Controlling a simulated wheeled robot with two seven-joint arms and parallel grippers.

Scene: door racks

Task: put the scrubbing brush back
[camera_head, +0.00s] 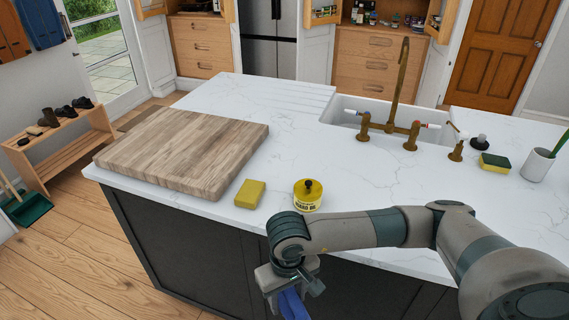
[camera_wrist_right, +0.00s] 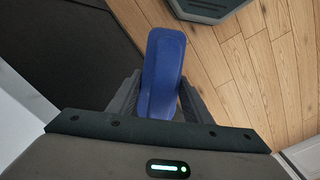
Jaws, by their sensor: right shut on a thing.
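My right gripper (camera_head: 290,288) hangs in front of the island's near edge, below the level of the worktop. It is shut on a blue, long, rounded thing, which looks like the scrubbing brush (camera_head: 292,305). In the right wrist view the brush (camera_wrist_right: 163,70) stands between the two fingers (camera_wrist_right: 158,100) and sticks out beyond them, with wooden floor behind it. Its bristles do not show. In the head view most of the brush is cut off by the bottom edge. My left gripper is not in view.
The white island top (camera_head: 290,130) holds a wooden board (camera_head: 185,150), a yellow block (camera_head: 250,194), a yellow tin (camera_head: 307,195), a sponge (camera_head: 494,163) and a white cup (camera_head: 537,164). A sink (camera_head: 350,104) with a brass tap (camera_head: 400,85) lies behind. The island's dark side (camera_head: 160,240) is close to the gripper.

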